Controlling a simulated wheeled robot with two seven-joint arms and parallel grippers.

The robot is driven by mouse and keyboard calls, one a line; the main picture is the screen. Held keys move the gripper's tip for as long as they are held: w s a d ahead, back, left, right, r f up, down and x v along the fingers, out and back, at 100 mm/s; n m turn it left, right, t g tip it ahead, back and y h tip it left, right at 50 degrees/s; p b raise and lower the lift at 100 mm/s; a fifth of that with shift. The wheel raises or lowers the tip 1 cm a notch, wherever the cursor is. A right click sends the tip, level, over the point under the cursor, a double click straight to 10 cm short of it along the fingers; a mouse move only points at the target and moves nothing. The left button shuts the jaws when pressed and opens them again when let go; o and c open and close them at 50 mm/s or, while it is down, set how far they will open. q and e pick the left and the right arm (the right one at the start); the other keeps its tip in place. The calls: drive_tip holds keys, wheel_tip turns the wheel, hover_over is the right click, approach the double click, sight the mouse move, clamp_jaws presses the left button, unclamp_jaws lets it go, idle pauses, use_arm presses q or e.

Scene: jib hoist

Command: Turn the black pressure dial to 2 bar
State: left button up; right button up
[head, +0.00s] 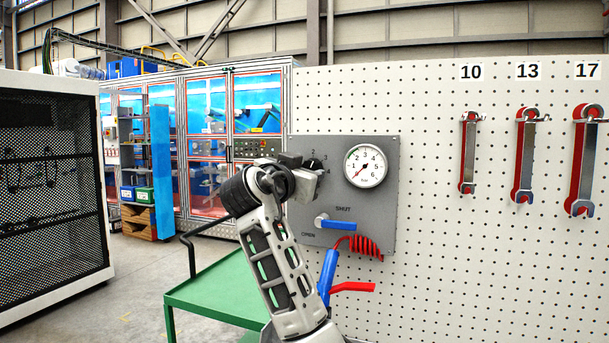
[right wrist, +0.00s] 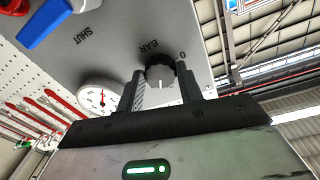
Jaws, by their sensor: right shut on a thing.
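The black pressure dial (head: 316,162) sits on a grey panel (head: 380,235), with numbers around it, partly hidden by my right gripper (head: 303,172) in the head view. In the right wrist view the dial (right wrist: 160,70) lies between the two fingers of my right gripper (right wrist: 168,90), which is shut on it. A white mark shows on the dial's near side, but I cannot tell its exact reading. The round white gauge (head: 365,166) is right of the dial; its red needle points to the lower left, near the low end. My left gripper is not in view.
A blue valve lever (head: 337,224) lies sideways below the dial, between SHUT and OPEN. A green cart (head: 215,290) stands lower left. Wrenches (head: 525,155) hang on the pegboard (head: 450,260) at right.

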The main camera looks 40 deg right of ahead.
drive_tip(key=n, duration=0.4)
drive_tip(key=shift+s+f+n, duration=0.1)
drive_tip(key=shift+n, duration=0.3)
drive_tip(key=shift+t, duration=0.3)
drive_tip(key=o, duration=1)
